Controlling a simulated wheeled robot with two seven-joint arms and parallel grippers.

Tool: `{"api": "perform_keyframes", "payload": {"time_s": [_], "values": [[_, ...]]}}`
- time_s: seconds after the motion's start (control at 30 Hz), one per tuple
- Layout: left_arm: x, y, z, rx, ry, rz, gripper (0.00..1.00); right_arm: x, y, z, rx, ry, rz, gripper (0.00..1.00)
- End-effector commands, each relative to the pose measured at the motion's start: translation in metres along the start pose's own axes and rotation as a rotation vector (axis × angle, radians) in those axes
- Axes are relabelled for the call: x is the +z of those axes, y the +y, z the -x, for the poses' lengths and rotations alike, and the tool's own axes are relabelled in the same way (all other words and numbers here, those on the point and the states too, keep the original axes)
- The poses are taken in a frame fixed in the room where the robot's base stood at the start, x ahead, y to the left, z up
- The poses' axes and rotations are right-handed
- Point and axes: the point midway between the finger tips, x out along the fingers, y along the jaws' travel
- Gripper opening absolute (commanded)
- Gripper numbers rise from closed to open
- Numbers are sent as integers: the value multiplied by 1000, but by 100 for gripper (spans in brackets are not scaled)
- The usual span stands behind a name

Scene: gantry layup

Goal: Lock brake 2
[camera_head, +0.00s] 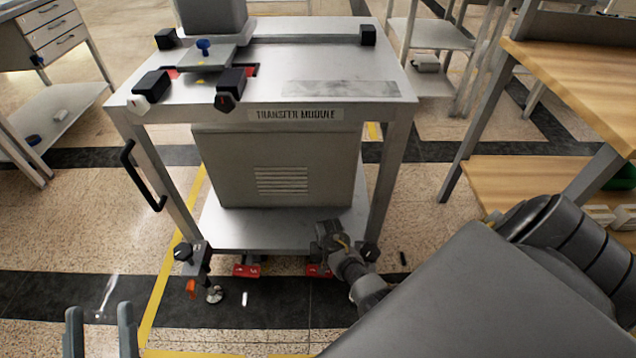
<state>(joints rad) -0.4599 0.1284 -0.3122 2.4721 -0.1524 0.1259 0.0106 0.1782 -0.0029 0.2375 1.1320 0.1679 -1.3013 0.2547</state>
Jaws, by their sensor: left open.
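The transfer module (295,114) is a grey cart standing ahead of me. Two red pedals show low at its front: the left red pedal (246,271) and the right red pedal (318,271). I see no readable number on either, so I cannot tell which is brake 2. My left gripper (100,325) is at the bottom left, open and empty, apart from the cart. A dark jointed part (352,268) beside the right pedal seems to be the end of my right arm; its fingers cannot be made out and it partly covers the cart's right front corner.
A bracket with an orange lever (191,288) and a round foot (214,294) is at the cart's left front corner. A black handle (143,176) is on its left side. A wooden workbench (590,85) stands right. The floor left of the cart is mostly clear.

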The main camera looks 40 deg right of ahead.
Motion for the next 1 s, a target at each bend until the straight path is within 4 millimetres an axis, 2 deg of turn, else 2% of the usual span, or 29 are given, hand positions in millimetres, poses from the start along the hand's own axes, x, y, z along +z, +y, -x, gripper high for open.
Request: {"api": "perform_keyframes", "payload": {"time_s": [0.4, 1.0], "values": [[28, 17, 7, 50, -291, 14, 50, 0, 0, 18, 0, 0, 0, 0], [70, -7, 29, -22, -586, -7, 50, 0, 0, 28, 0, 0, 0, 0]]}}
